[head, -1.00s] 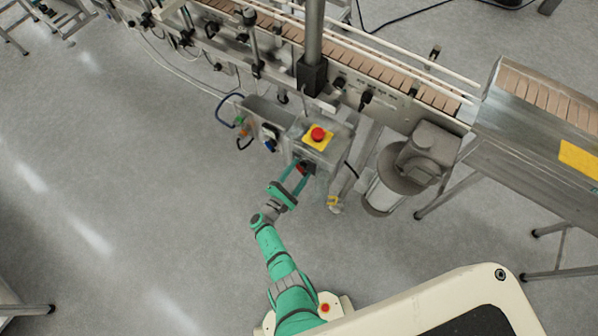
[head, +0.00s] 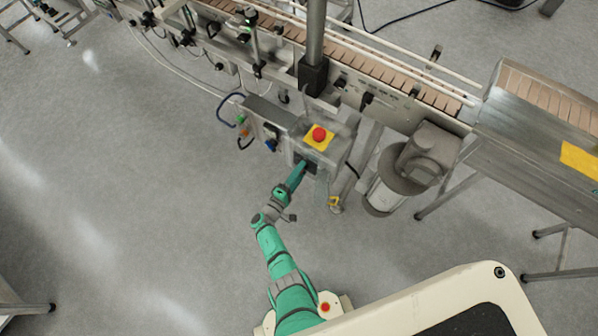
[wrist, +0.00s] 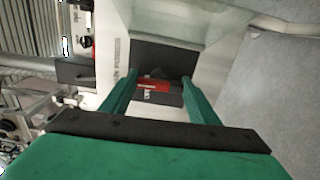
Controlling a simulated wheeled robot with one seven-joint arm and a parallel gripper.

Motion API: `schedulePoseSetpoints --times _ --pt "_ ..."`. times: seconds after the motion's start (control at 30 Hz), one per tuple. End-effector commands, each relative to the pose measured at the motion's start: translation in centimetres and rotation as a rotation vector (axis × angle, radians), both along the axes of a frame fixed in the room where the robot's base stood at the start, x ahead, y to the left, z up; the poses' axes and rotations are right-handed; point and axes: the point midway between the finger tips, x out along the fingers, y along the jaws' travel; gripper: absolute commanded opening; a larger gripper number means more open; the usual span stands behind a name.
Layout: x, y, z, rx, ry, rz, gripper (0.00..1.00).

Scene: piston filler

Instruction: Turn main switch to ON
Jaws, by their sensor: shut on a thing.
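The main switch (wrist: 153,85) is a red handle on a dark square plate, on the front of the grey control box (head: 330,150). In the wrist view it lies between the fingertips of my gripper (wrist: 148,86), and my gripper is shut on it. In the head view my green gripper (head: 301,168) reaches the dark plate on the box's front face, and its fingers line up one behind the other. The red handle is hidden there. I cannot read the switch's ON or OFF marking.
A red emergency stop button (head: 319,134) on a yellow plate sits on top of the box. The conveyor (head: 400,82) runs behind it. A round grey motor unit (head: 425,160) stands to the right.

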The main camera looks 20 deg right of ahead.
Motion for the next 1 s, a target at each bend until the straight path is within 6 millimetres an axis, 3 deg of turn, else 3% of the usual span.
schedulePoseSetpoints --times 0.63,0.67,0.73,1.0 --pt "0.08 0.39 -0.10 0.034 -0.040 0.007 0.32" --pt "0.06 0.39 -0.10 0.034 -0.040 0.007 0.57" --pt "0.07 0.39 -0.10 0.034 -0.040 0.007 0.73" --pt "0.13 0.40 -0.05 0.032 -0.040 0.008 0.73"
